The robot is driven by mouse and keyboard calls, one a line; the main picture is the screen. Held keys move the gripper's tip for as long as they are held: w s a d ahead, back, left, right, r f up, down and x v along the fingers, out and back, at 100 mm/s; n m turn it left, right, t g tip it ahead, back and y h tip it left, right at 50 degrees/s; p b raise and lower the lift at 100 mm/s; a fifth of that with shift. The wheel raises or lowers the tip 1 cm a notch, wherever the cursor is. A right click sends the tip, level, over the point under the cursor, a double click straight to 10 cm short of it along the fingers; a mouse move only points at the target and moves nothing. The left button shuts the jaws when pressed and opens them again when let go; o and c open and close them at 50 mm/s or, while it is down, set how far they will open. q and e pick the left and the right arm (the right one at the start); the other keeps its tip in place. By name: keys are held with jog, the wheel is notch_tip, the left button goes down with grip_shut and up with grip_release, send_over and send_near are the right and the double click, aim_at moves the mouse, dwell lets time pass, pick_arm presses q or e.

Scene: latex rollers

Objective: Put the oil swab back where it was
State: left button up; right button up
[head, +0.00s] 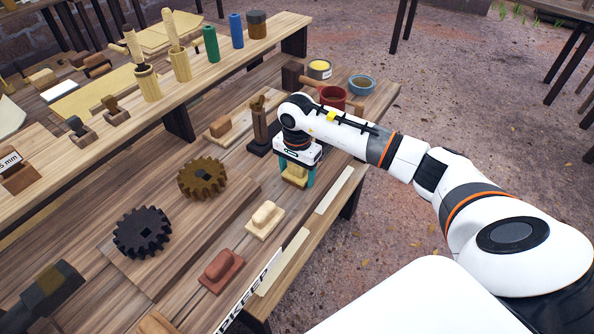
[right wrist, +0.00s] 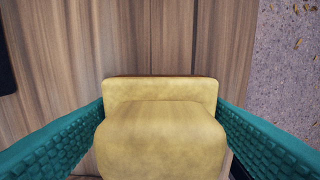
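The oil swab, which I take to be the yellow block with a raised grip (right wrist: 160,140), fills the middle of the right wrist view. In the head view it shows as a small yellow piece (head: 294,172) at the table's right edge, in line with a cream block (head: 264,218) and a red block (head: 222,268). My right gripper (head: 296,175) points down over it, with teal fingers against both its sides, shut on it. Its underside is hidden, so I cannot tell whether it rests on the table. My left gripper is out of view.
A brown gear (head: 203,179) and a black gear (head: 142,232) lie left of the block row. A dark wooden post (head: 260,128), a red pot (head: 333,96) and a blue bowl (head: 362,85) stand behind my gripper. A raised shelf (head: 212,72) carries several tools.

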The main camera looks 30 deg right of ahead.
jog(key=shift+o, duration=1.4)
jog(key=shift+r, duration=0.15)
notch_tip(320, 180, up, 12)
jog(key=shift+r+b, duration=0.1)
jog(key=shift+b, duration=0.75)
